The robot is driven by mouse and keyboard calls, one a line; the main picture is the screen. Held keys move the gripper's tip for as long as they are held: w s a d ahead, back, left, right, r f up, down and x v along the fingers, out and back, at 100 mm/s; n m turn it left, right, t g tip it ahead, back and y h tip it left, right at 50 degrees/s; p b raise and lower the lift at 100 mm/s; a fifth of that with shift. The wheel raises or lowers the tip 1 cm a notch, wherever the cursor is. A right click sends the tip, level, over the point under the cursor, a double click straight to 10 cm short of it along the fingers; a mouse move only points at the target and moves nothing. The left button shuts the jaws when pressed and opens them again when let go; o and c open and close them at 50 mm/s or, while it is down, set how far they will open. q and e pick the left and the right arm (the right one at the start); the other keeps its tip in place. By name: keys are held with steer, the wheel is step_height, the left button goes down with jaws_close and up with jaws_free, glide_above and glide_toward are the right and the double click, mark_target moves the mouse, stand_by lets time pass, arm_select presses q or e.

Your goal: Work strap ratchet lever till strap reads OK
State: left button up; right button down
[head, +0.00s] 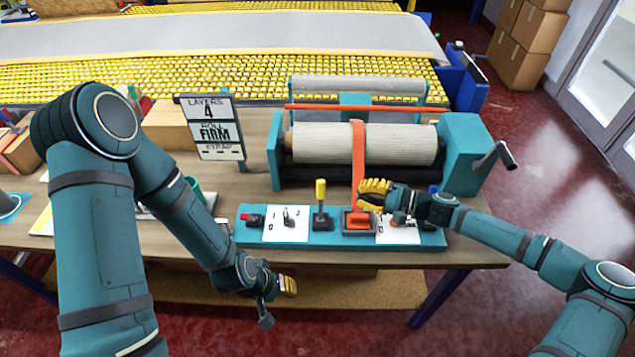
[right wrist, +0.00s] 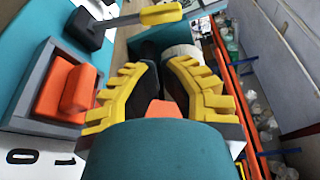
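The orange strap (head: 358,150) runs down over the rolled rug (head: 315,143) to an orange ratchet lever (head: 358,217) in a grey housing on the teal panel (head: 275,236). The wrist view shows the orange lever (right wrist: 78,90) left of the fingers, apart from them. My right gripper (head: 372,194), also in the wrist view (right wrist: 160,75), is open with a narrow gap, above and right of the ratchet. An orange piece (right wrist: 165,108) shows between the finger bases, partly hidden. My left gripper (head: 277,300) hangs open and empty before the table's front edge. The sign (head: 213,128) reads LAYERS 4, ROLL FIRM; STRAP shows dashes.
A yellow-handled lever (head: 320,205) stands left of the ratchet. A red switch (head: 250,218) is at the panel's left end. A dark crank (head: 495,157) juts from the roller stand's right end (head: 462,150). The tabletop (head: 475,225) is clear right of the panel.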

mark_target(321, 190)
stand_by(0.4)
steer(key=r+x, duration=0.1)
steer(key=x, duration=0.9)
steer(key=shift+f, duration=0.45)
steer(key=shift+s, duration=0.1)
